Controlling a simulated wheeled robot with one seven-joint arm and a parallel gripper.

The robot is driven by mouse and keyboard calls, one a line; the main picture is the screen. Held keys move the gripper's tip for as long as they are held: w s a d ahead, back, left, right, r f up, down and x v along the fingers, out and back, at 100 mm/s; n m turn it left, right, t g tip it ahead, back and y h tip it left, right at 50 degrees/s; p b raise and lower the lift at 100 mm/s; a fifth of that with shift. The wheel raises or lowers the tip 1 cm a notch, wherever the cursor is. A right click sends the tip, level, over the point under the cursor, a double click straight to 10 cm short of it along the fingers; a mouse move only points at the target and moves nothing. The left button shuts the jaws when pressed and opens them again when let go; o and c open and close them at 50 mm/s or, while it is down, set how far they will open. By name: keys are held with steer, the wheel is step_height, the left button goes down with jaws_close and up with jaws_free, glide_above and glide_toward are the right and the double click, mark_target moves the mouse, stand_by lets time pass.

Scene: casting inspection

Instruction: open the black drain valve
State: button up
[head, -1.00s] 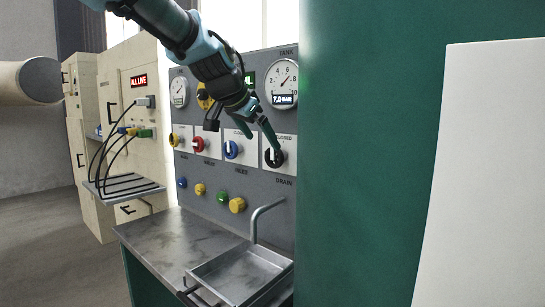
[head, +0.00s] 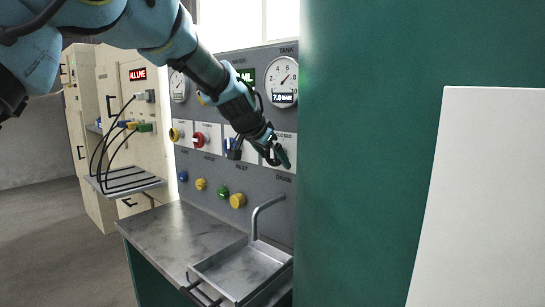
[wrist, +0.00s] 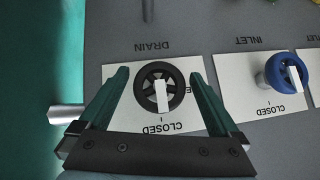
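The black drain valve (wrist: 149,76) is a round black handwheel with a white bar, on a white plate lettered CLOSED, under the upside-down word DRAIN in the wrist view. Its white bar lies toward the CLOSED mark. My gripper (wrist: 168,76) is open, with one green finger on each side of the wheel, apart from it in the picture. How close the fingertips are in depth I cannot tell. In the head view my gripper (head: 279,156) is in front of the drain plate and hides most of the valve.
The blue inlet valve (wrist: 284,73) is beside the drain plate. The red valve (head: 198,139) and yellow valve (head: 174,134) are farther left. A bent spout (head: 256,217) and metal tray (head: 238,272) are below. A green wall (head: 375,60) stands close on the right.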

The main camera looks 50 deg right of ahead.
steer(key=c, duration=1.2)
steer(key=shift+b, duration=0.3)
steer(key=g+b, duration=0.1)
steer(key=n+g, duration=0.1)
steer(key=shift+w+f+g+b, duration=0.15)
steer(key=shift+w+g+b, duration=0.05)
steer(key=shift+g+b, duration=0.15)
steer(key=n+g+b, duration=0.1)
steer(key=n+g, duration=0.1)
steer(key=g, duration=0.2)
steer(key=shift+s+n+b, duration=0.1)
steer(key=shift+n+b, duration=0.2)
steer(key=shift+n, duration=0.1)
steer(key=n+g+b, duration=0.2)
steer(key=g, duration=0.2)
steer(key=shift+h, duration=0.4)
steer(key=shift+n+g+h+b, duration=0.5)
steer(key=shift+n+g+b, duration=0.4)
steer(key=shift+n+g, duration=0.45)
steer(key=shift+s, duration=0.1)
steer(key=o, duration=1.3)
